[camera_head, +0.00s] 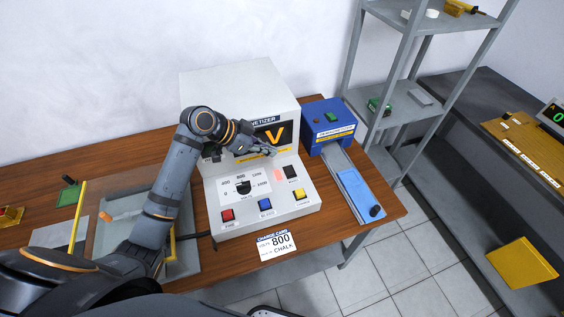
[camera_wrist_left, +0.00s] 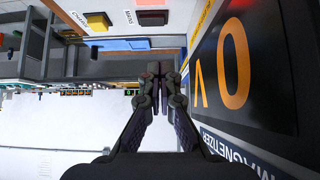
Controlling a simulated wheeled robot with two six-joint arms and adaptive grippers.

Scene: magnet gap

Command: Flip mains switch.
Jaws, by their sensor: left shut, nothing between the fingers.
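The mains switch (camera_head: 290,172) is a small black piece with a pinkish-red patch beside it, on the sloped front panel of the white magnetizer (camera_head: 235,90). In the left wrist view the switch (camera_wrist_left: 152,17) shows at the top, dark with a red part, next to a "MAINS" label. My left gripper (camera_head: 272,153) is shut and empty, just above the panel in front of the display, a little above and left of the switch. It also shows in the left wrist view (camera_wrist_left: 154,70), apart from the switch. The display (camera_wrist_left: 245,65) reads an orange 0 V. My right gripper is not in view.
The panel has a dial (camera_head: 243,187) and red (camera_head: 227,215), blue (camera_head: 265,204) and yellow (camera_head: 299,194) buttons.

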